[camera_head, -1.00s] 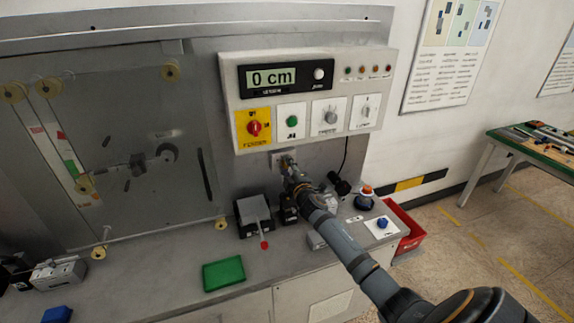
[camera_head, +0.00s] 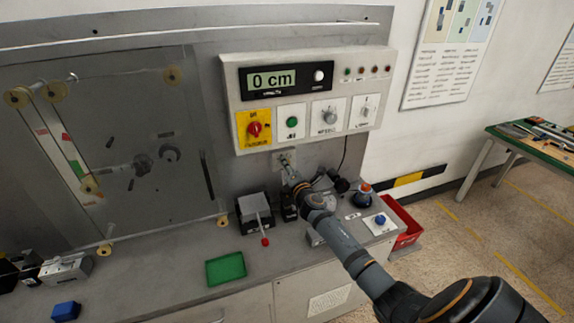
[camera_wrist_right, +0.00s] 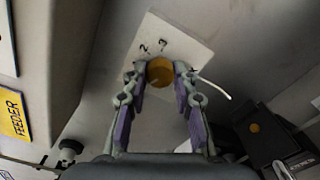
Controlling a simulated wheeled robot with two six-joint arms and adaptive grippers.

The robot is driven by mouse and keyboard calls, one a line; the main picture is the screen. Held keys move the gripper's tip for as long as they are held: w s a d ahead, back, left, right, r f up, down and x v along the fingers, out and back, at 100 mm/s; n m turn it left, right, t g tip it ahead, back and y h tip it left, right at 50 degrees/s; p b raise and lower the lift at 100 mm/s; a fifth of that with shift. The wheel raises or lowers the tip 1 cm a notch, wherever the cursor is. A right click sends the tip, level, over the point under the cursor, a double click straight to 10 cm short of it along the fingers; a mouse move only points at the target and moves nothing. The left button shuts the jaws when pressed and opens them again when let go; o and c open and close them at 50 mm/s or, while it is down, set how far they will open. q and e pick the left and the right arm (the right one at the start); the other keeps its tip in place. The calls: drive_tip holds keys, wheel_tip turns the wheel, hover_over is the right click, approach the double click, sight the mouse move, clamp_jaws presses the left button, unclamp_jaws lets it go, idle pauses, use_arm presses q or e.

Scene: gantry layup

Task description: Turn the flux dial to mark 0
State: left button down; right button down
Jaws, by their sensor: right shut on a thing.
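The flux dial is a round brass-coloured knob (camera_wrist_right: 160,71) on a pale plate with marks 2 and 3 visible, in the right wrist view. In the head view its small plate (camera_head: 279,157) sits on the grey wall below the control panel. My right gripper (camera_wrist_right: 160,75) is shut on the knob, one fingertip on each side. It also shows in the head view (camera_head: 287,165), reaching up to the plate. The other marks are hidden or out of frame, and I cannot tell which mark the dial points to. I do not see my left gripper.
The control panel (camera_head: 308,72) above reads 0 cm and carries a red knob (camera_head: 254,128) and a green button (camera_head: 292,121). A red-tipped lever box (camera_head: 254,212) stands left of my right arm. A green tray (camera_head: 226,269) lies on the bench. A red bin (camera_head: 408,230) stands right.

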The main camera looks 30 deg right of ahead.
drive_tip(key=shift+f+n, duration=0.1)
drive_tip(key=shift+n, duration=0.5)
drive_tip(key=c, duration=1.1)
unclamp_jaws()
drive_tip(key=shift+o, duration=0.2)
drive_tip(key=v, duration=1.2)
